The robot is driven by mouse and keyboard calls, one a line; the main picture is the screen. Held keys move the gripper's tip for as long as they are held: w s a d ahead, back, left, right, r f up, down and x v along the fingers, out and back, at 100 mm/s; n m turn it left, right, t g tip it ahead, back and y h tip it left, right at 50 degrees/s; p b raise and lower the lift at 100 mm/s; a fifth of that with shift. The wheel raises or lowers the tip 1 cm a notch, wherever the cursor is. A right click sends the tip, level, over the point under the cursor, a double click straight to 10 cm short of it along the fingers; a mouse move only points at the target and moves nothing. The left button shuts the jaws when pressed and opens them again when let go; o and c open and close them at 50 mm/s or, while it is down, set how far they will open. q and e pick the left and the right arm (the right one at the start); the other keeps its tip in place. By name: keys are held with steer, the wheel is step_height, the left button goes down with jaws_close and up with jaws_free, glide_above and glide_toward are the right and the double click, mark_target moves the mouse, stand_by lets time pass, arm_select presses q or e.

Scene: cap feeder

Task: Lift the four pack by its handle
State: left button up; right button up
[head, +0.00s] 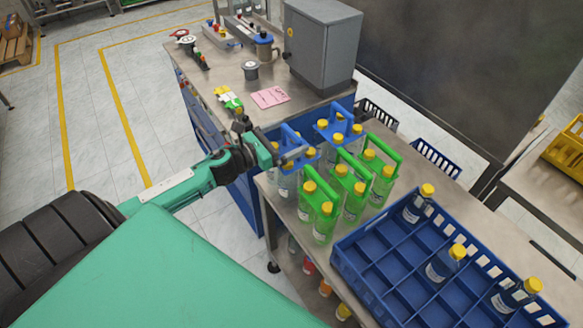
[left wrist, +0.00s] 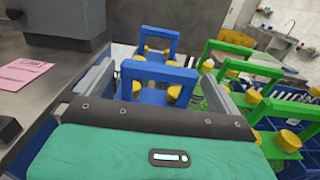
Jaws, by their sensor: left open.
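A four pack with a blue handle (head: 289,132) and yellow-capped clear bottles stands at the left end of the steel bench. My left gripper (head: 290,157) is at this pack, open, and partly covers it. In the left wrist view the near blue handle (left wrist: 158,71) crosses the gap between the two open fingers, just beyond the gripper body. I cannot tell whether the fingers touch it. A second blue-handled pack (head: 340,118) stands just behind; its handle also shows in the left wrist view (left wrist: 161,36). My right gripper is not in view.
Green-handled packs (head: 353,168) stand close on the right. A blue divided crate (head: 375,285) with a few bottles is at the front right. A grey cabinet (head: 322,45) and pink note (head: 270,97) are on the workbench behind. A yellow crate (head: 568,150) sits far right.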

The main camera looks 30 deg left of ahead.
arm_select(q)
steer(key=shift+x, duration=0.85)
steer(key=shift+c, duration=0.2)
steer(key=c, duration=1.8)
steer(key=shift+r, duration=0.1)
steer(key=shift+c, duration=0.5)
steer(key=shift+r, duration=0.2)
